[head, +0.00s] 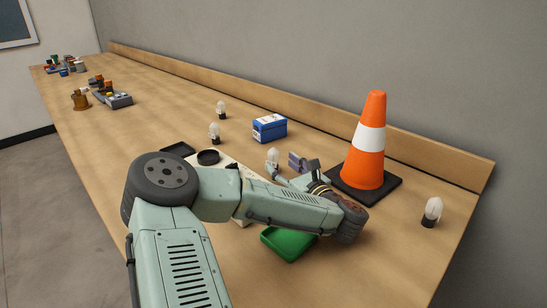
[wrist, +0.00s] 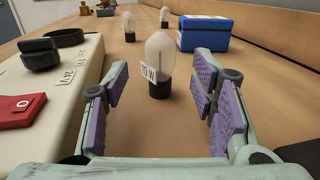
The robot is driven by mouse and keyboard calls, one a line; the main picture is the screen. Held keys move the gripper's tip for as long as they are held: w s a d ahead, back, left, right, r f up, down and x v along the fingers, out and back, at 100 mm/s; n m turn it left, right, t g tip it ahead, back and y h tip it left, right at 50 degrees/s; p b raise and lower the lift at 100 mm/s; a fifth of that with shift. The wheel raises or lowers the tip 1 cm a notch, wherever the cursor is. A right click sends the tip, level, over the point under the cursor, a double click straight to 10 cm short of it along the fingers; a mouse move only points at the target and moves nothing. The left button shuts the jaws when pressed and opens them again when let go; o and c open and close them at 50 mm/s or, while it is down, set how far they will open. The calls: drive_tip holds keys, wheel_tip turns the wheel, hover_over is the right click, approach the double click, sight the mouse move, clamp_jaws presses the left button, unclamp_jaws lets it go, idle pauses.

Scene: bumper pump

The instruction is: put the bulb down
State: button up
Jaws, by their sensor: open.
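In the wrist view my gripper (wrist: 160,92) is open, with purple-padded fingers to the left and right of the bulb. Gaps show between the bulb and both pads. The base appears to rest on the bench.
A blue box (head: 269,127) and two more bulbs (head: 214,133) (head: 221,109) stand beyond. A pale panel (wrist: 55,100) lies close on the left. An orange cone (head: 367,145), a green tray (head: 288,243) and another bulb (head: 432,212) are near my arm.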

sight(277, 159)
drive_tip(key=x, duration=0.2)
drive_tip(key=p+x, duration=0.1)
drive_tip(key=shift+w+a+r, duration=0.2)
drive_tip(key=shift+w, duration=0.1)
drive_tip(key=shift+w+a+f, duration=0.1)
drive_tip(key=shift+w+a, duration=0.2)
drive_tip(key=shift+w, duration=0.2)
drive_tip(key=shift+c, duration=0.4)
clamp_jaws()
